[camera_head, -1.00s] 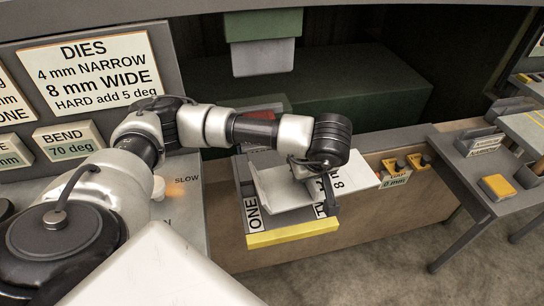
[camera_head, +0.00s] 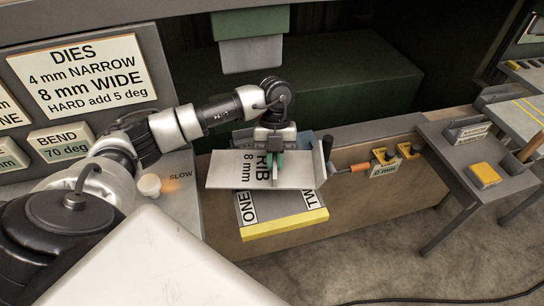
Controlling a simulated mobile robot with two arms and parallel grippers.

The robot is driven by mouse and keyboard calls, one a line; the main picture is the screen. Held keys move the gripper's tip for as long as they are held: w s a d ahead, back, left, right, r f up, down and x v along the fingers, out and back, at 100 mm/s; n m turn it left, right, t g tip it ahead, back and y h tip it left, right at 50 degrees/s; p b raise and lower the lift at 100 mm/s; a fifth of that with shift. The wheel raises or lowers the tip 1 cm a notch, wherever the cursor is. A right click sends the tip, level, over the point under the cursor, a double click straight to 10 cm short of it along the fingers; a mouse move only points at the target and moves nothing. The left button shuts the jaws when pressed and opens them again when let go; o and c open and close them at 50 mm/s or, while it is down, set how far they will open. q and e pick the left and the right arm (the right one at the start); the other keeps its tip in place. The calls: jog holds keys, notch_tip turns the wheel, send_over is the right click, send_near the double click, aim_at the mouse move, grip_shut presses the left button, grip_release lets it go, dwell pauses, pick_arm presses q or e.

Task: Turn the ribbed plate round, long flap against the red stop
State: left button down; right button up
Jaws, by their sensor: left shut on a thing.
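The ribbed plate (camera_head: 225,170) is a pale sheet marked "RIB 8 mm", with an upturned flap (camera_head: 318,163) at its right end. My left gripper (camera_head: 275,172) comes down from behind and is shut on the plate near its middle. The plate lies crosswise over a grey block (camera_head: 285,203) marked "ONE" and "TWO" with a yellow front edge. Whether it touches the block I cannot tell. The red stop is not visible now; my arm and the plate cover that area. My right gripper is not in view.
A green and grey press head (camera_head: 250,52) hangs above a dark opening. A side table (camera_head: 462,160) holds a yellow block (camera_head: 484,174). Floor space is open in front.

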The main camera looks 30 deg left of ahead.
pick_arm(q)
jog(key=n, duration=0.3)
jog(key=shift+s+a+t+h, duration=0.15)
jog(key=shift+a+t+h, duration=0.15)
jog(key=shift+t+h, duration=0.1)
jog(key=shift+r, duration=0.1)
jog(key=shift+f+b, duration=1.3)
jog(key=shift+f, duration=1.05)
jog(key=c, duration=1.1)
grip_release()
